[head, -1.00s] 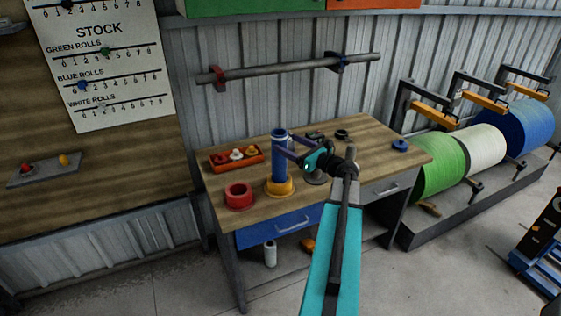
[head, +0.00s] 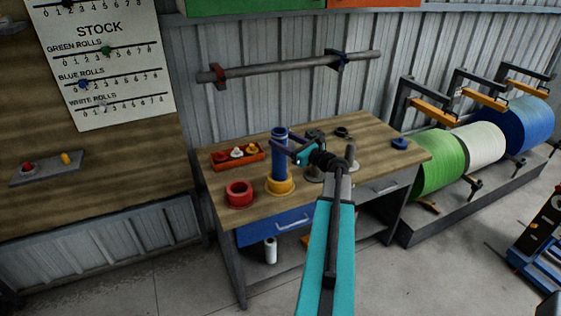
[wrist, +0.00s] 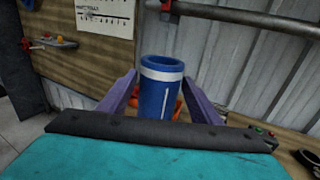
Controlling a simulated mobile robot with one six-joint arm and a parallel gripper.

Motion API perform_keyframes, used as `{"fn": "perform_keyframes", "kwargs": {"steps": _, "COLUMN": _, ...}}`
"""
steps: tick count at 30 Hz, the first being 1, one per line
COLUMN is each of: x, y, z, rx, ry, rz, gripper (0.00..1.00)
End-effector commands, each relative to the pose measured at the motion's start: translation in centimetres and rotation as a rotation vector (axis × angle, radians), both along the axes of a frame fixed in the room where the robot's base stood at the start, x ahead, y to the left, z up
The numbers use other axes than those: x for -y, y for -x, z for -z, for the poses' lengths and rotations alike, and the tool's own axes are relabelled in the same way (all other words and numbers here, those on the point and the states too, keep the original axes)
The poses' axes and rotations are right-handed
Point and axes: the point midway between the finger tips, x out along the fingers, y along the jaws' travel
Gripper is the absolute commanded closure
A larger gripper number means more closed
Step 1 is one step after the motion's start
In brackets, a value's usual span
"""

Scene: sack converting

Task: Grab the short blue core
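A blue core (head: 279,160) with a pale band near its top stands upright in a yellow ring-shaped base (head: 280,186) on the workbench. In the wrist view, the blue core (wrist: 160,90) stands between the purple fingers of my gripper (wrist: 161,80), one on each side. The fingers look open, with a narrow gap at the core's sides; I cannot tell whether either touches. In the head view, my gripper (head: 284,141) reaches in from the right at the core's upper part. The core's lower end is hidden by the base.
A red ring (head: 239,192) is left of the base, with an orange tray (head: 238,160) of small parts behind. A blue disc (head: 400,143) lies at the workbench's (head: 365,135) right end. A horizontal bar (head: 290,67) is on the wall above. A white roll (head: 271,251) is under the bench.

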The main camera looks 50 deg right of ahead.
Motion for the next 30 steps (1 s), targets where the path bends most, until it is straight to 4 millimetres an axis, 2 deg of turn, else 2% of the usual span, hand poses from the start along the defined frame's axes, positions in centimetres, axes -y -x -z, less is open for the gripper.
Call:
{"fn": "perform_keyframes", "kwargs": {"steps": 1, "x": 0.0, "y": 0.0, "z": 0.0, "rx": 0.0, "ry": 0.0, "rz": 0.0, "gripper": 0.51}}
{"fn": "perform_keyframes", "kwargs": {"steps": 9, "x": 0.0, "y": 0.0, "z": 0.0, "rx": 0.0, "ry": 0.0, "rz": 0.0, "gripper": 0.97}}
{"fn": "perform_keyframes", "kwargs": {"steps": 10, "x": 0.0, "y": 0.0, "z": 0.0, "rx": 0.0, "ry": 0.0, "rz": 0.0, "gripper": 1.0}}
{"fn": "perform_keyframes", "kwargs": {"steps": 22, "x": 0.0, "y": 0.0, "z": -0.4, "rx": 0.002, "ry": 0.0, "rz": 0.0, "gripper": 1.0}}
{"fn": "perform_keyframes", "kwargs": {"steps": 30, "x": 0.0, "y": 0.1, "z": -2.0, "rx": 0.002, "ry": 0.002, "rz": 0.0, "gripper": 1.0}}
